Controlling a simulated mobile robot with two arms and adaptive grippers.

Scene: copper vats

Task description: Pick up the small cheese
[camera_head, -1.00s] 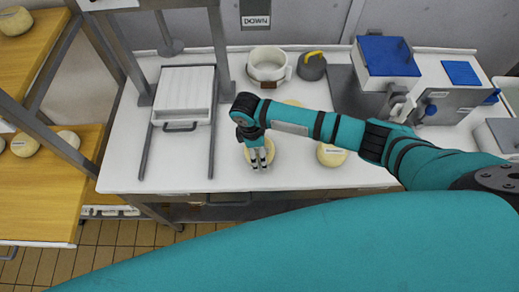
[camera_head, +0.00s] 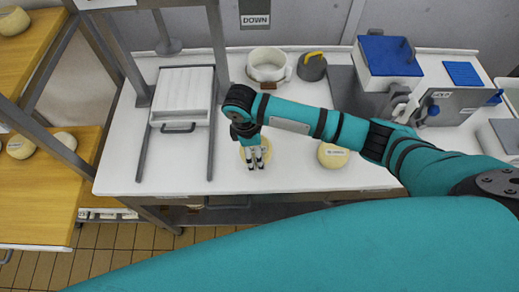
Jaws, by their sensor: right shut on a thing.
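A small round pale-yellow cheese (camera_head: 266,152) is at the front of the white worktop, left of centre. My right gripper (camera_head: 255,165) comes down over it from above and is shut on it. The fingers and wrist cover much of the cheese, and I cannot tell whether it is clear of the worktop. My left gripper is not in view.
Behind my right arm stand a white pot (camera_head: 268,66) and a grey container with a yellow handle (camera_head: 312,67). A blue-topped machine (camera_head: 388,58) is at right. A white press tray (camera_head: 183,92) is at left, beside wooden shelves (camera_head: 40,195) holding cheeses.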

